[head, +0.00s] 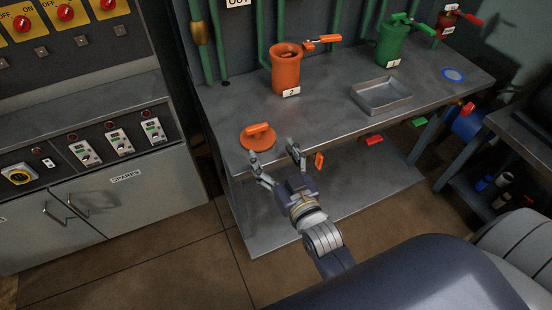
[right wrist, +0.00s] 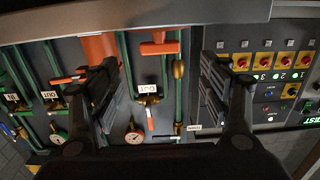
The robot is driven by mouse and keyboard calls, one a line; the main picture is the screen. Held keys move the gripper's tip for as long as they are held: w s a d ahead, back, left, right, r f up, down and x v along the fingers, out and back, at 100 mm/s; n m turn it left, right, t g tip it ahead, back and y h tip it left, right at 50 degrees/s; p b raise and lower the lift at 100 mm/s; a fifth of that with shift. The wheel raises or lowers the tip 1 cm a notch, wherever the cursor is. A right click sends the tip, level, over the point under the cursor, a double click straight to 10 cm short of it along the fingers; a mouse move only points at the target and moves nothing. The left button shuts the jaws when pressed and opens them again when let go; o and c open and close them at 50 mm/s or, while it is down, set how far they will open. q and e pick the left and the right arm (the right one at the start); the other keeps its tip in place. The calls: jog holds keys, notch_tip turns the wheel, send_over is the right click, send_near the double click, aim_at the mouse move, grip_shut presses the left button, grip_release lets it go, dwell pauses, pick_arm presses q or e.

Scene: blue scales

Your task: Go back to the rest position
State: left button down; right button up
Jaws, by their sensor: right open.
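My right gripper (head: 272,152) is open and empty at the front edge of the metal workbench (head: 330,120). Its fingers are spread just in front of an orange lid with a handle (head: 257,138), which lies flat on the bench top; I see no contact. The right wrist view shows both fingers of this gripper (right wrist: 160,85) apart, with the orange lid (right wrist: 158,47) seen between them and nothing held. My left gripper is not in view.
An open orange canister (head: 285,72), a metal tray (head: 381,95), a green canister (head: 390,47) and a blue ring (head: 453,75) stand on the bench. Grey cabinets (head: 100,205) are at left. Floor (head: 185,265) between them is clear.

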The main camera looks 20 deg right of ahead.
jog(key=shift+s, duration=0.7)
